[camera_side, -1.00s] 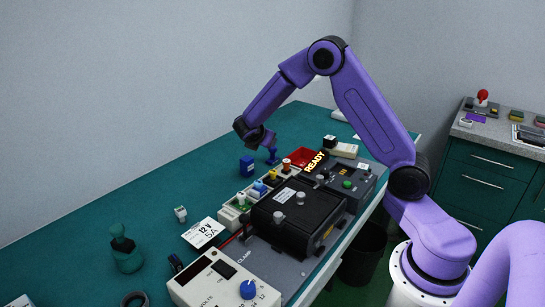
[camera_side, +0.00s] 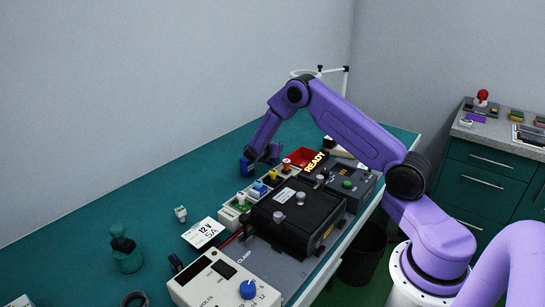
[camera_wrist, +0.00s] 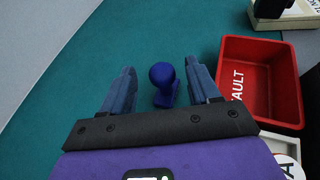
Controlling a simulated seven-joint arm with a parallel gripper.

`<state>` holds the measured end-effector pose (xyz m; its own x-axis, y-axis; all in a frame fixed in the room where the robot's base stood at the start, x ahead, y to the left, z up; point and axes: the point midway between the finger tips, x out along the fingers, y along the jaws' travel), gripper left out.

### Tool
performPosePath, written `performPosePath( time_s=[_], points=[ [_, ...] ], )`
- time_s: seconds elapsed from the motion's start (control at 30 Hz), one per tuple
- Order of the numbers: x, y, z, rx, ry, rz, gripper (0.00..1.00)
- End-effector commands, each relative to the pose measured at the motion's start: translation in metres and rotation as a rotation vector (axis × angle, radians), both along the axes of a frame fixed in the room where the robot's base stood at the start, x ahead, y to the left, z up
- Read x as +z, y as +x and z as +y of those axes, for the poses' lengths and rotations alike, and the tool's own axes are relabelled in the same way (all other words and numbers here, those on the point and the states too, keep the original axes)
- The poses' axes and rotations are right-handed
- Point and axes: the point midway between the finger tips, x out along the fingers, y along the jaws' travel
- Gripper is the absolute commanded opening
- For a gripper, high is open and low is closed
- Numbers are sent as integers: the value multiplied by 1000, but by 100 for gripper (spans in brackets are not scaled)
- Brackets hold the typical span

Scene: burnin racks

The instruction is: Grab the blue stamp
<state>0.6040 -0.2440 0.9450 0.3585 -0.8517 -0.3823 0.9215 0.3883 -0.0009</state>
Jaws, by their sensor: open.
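The blue stamp (camera_wrist: 163,78) has a round knob handle and stands on the green bench, in the middle of the wrist view. My gripper (camera_wrist: 160,75) is open, with one finger on each side of the stamp and a visible gap on both sides. The stamp's base is partly hidden below the knob. In the side view my gripper (camera_side: 262,158) points down at the bench, and I cannot tell the stamp apart from the fingers there.
A red bin marked FAULT (camera_wrist: 232,101) stands close to the right of my gripper. A row of small plugs and a black test fixture (camera_side: 296,208) lie nearer. The bench to the left is mostly clear.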

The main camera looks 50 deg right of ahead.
Motion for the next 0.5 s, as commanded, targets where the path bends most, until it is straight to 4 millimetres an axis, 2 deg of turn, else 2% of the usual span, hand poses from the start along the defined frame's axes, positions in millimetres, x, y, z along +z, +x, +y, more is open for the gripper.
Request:
performPosePath(
  time_s=[0.07, 0.1, 0.23, 0.5],
  points=[
    [-14, -1, 0, -1, 0, 3, 61],
    [-15, 2, -9, -5, 0, -1, 61],
    [-20, 8, -21, -1, 0, 0, 61],
    [-21, 11, -26, 0, 0, -1, 61]
  ],
)
